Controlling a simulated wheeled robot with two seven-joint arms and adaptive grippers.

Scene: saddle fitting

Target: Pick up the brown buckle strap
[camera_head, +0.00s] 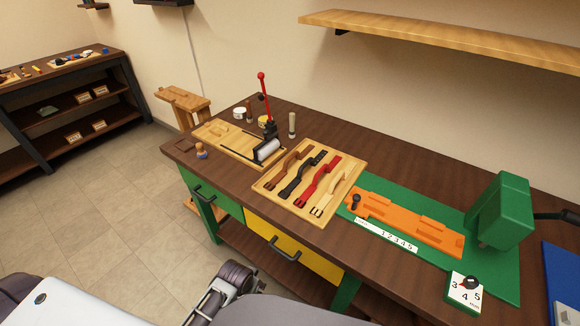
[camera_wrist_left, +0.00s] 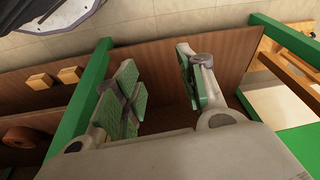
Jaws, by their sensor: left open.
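The brown buckle strap (camera_head: 284,169) lies at the left end of a row of straps on a light wooden board (camera_head: 340,160) on the workbench. To its right lie a black strap (camera_head: 304,174), a red strap (camera_head: 320,181) and a cream strap (camera_head: 332,195). My left gripper (camera_wrist_left: 162,85) is open and empty in the left wrist view, its green-padded fingers apart. No strap shows in that view. In the head view, part of my left arm (camera_head: 232,280) is low in front of the bench, well apart from the strap. My right gripper is not in view.
A roller tool with a red-knobbed lever (camera_head: 265,130) stands left of the board. A green mat (camera_head: 505,280) with an orange jig (camera_head: 410,222) and a green block (camera_head: 500,210) lies right. A wooden shelf (camera_head: 440,37) hangs above. Drawer handles (camera_head: 284,250) project from the bench front.

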